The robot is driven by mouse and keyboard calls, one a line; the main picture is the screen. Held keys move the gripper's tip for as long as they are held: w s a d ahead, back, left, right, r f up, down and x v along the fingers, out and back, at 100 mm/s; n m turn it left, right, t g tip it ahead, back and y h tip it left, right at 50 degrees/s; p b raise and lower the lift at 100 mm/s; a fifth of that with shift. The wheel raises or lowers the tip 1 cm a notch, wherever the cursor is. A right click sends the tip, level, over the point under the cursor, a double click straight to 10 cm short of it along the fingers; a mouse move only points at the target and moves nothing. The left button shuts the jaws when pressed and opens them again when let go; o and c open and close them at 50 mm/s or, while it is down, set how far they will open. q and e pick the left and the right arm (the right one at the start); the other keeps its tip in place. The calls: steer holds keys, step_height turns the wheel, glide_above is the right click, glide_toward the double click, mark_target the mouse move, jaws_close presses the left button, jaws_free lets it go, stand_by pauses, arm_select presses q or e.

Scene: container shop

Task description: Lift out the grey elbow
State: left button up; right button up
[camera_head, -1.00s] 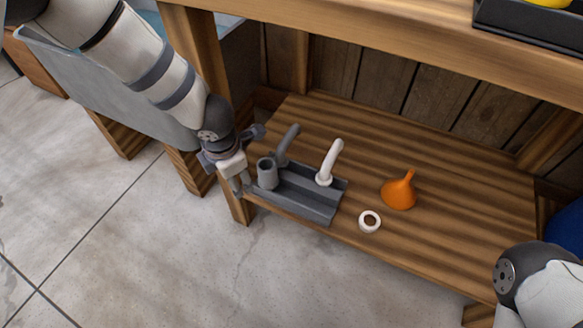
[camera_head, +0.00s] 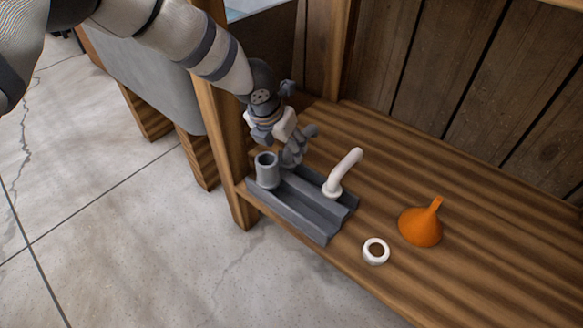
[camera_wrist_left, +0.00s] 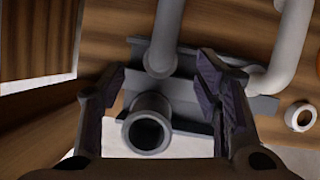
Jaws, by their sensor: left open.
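The grey elbow (camera_wrist_left: 168,35) stands in a grey tray (camera_head: 315,227) on the wooden shelf. In the left wrist view its lower end lies between my fingertips in the picture; I cannot tell whether they touch it. In the head view my left gripper (camera_head: 292,152) hides most of the elbow, and only its upper end (camera_head: 311,131) shows. My left gripper is open, and its two fingers also show in the left wrist view (camera_wrist_left: 162,78). My right gripper is out of view.
In the tray, a grey round socket (camera_head: 267,170) stands left of the elbow and a white elbow (camera_head: 343,172) stands to the right. A white ring (camera_head: 376,251) and an orange funnel (camera_head: 421,224) sit on the shelf (camera_head: 470,262). A wooden post (camera_head: 222,130) rises close to my left arm.

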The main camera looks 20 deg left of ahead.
mark_target(286, 162)
arm_select(q)
steer(key=b+x, duration=0.2)
steer(key=x, duration=0.3)
steer(key=shift+s, duration=0.15)
steer(key=shift+r, duration=0.1)
steer(key=shift+c, duration=0.4)
steer(key=c, duration=1.2)
